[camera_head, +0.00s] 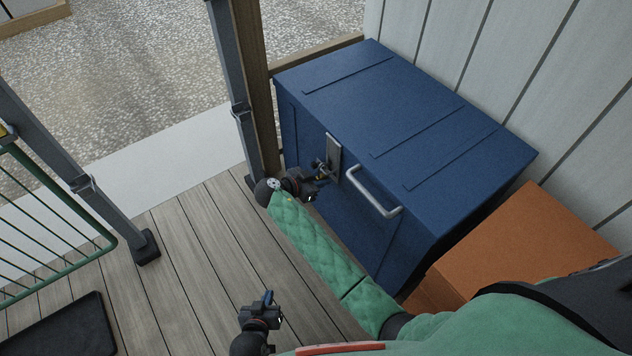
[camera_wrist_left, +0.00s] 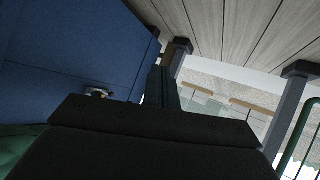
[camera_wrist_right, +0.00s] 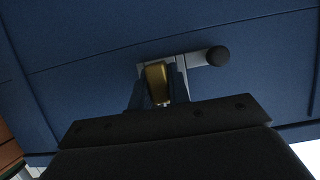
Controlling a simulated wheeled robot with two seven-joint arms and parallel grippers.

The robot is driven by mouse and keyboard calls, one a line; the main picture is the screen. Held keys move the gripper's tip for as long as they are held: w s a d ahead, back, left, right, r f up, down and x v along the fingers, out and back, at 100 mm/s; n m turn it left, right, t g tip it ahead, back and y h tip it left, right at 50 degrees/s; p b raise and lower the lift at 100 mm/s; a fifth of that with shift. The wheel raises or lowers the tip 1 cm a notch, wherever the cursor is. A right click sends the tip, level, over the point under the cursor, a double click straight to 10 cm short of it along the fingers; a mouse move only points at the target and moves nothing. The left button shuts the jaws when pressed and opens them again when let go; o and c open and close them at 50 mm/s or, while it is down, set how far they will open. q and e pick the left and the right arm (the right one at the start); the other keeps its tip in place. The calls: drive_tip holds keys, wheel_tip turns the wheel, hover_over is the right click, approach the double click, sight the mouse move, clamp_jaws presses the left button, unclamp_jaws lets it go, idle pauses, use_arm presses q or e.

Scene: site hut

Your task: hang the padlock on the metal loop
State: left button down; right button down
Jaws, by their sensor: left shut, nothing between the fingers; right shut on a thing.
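The brass padlock (camera_wrist_right: 156,84) is between the fingers of my right gripper (camera_wrist_right: 160,92), close in front of the grey hasp plate (camera_wrist_right: 179,62) on the blue chest. In the head view my right gripper (camera_head: 322,178) is at the chest front, just below the hasp plate (camera_head: 334,158), with the padlock (camera_head: 321,170) small at its tip. The metal loop is not clearly visible, and I cannot tell whether the shackle is around it. My left gripper (camera_head: 268,298) is shut and empty above the deck; its closed fingers show in the left wrist view (camera_wrist_left: 160,88).
The blue chest (camera_head: 400,100) has a grey handle (camera_head: 374,192) right of the hasp. An orange box (camera_head: 520,235) stands beside it. A wooden post (camera_head: 255,90) is at its left corner. A green rail (camera_head: 60,190) and dark mat (camera_head: 65,330) are at left. The deck (camera_head: 190,260) between is clear.

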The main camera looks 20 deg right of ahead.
drive_tip(key=shift+w+d, duration=0.15)
drive_tip(key=shift+d, duration=0.2)
drive_tip(key=shift+f, duration=0.35)
drive_tip(key=shift+f+b, duration=0.2)
drive_tip(key=shift+b, duration=0.15)
drive_tip(key=shift+f+b, duration=0.35)
drive_tip(key=shift+f, duration=0.35)
use_arm(q)
drive_tip(key=w+r+t, duration=0.4)
drive_tip(key=r, duration=0.7)
drive_tip(key=w+r+t+h, duration=0.1)
drive_tip(key=w+r+t, duration=0.3)
drive_tip(key=r, duration=0.6)
drive_tip(key=shift+w+d+r+h+b, duration=0.3)
drive_tip(key=shift+w+r, duration=0.1)
use_arm(e)
drive_tip(key=shift+f, duration=0.25)
